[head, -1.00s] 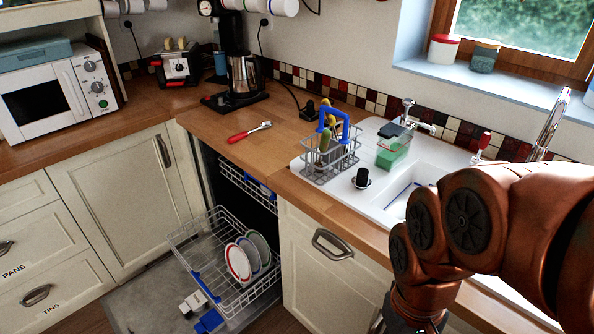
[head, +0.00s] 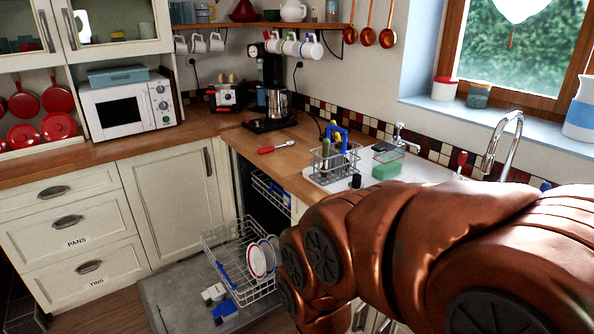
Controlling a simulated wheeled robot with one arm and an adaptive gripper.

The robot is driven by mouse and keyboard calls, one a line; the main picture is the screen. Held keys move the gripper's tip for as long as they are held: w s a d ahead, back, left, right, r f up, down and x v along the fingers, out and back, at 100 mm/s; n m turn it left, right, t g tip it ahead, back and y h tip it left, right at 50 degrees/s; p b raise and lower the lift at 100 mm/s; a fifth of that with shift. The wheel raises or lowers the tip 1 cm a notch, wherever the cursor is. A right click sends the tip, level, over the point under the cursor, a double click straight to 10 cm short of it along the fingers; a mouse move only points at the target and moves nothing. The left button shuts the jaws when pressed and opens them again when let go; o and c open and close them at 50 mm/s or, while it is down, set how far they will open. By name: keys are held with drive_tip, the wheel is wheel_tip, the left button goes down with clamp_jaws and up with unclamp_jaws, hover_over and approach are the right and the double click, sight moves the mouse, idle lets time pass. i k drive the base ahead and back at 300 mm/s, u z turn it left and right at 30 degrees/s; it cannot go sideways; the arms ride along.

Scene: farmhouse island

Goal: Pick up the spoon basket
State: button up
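The spoon basket (head: 332,158), a grey wire basket with a blue handle, stands upright on the left edge of the white sink top. A green-handled utensil and a yellow item stick up from it. My copper-coloured arm fills the lower right of the head view, in front of the sink and well short of the basket. My gripper is not visible; the arm's end is hidden or below the picture.
A red-handled tool (head: 276,147) lies on the wooden counter left of the basket. A green sponge box (head: 387,168) and a tap (head: 501,140) are to its right. The dishwasher's lower rack (head: 238,262) is pulled out below, over the open door.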

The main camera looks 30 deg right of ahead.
sight(335, 158)
drive_tip(key=u, duration=0.5)
drive_tip(key=i, duration=0.9)
drive_tip(key=z, duration=0.35)
